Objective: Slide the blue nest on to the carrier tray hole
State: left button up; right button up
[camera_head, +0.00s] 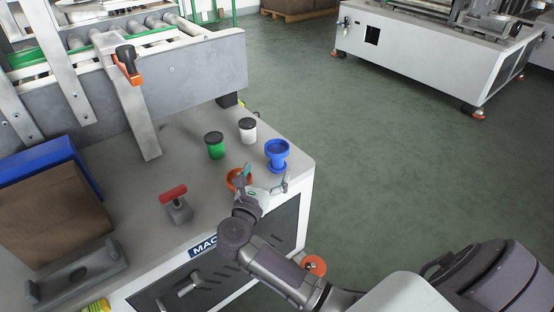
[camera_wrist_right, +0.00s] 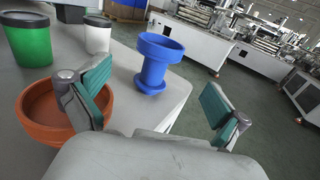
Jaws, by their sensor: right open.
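The blue nest (camera_head: 277,150), a spool-like blue piece with a wide cup top and a flared foot, stands upright near the right corner of the grey worktop. It also shows in the right wrist view (camera_wrist_right: 156,66), beyond the gap between my fingers. My right gripper (camera_head: 266,181) is open and empty, just in front of the blue nest and apart from it. Its green-padded fingers show in the right wrist view (camera_wrist_right: 150,103). I cannot make out a carrier tray hole for certain. My left gripper is not in view.
An orange bowl (camera_head: 235,178) sits close beside one right finger. A green cup (camera_head: 215,147) and a white cup (camera_head: 248,133), both dark-lidded, stand behind. A red-handled tool (camera_head: 175,199) lies left. The worktop's right edge is near the nest.

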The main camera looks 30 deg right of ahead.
aim_at(273, 156)
jog(key=x, duration=0.8)
jog(key=shift+w+r+b, duration=0.1)
jog(key=shift+r+b, duration=0.2)
jog(key=c, duration=1.2)
jog(key=shift+r, duration=0.1)
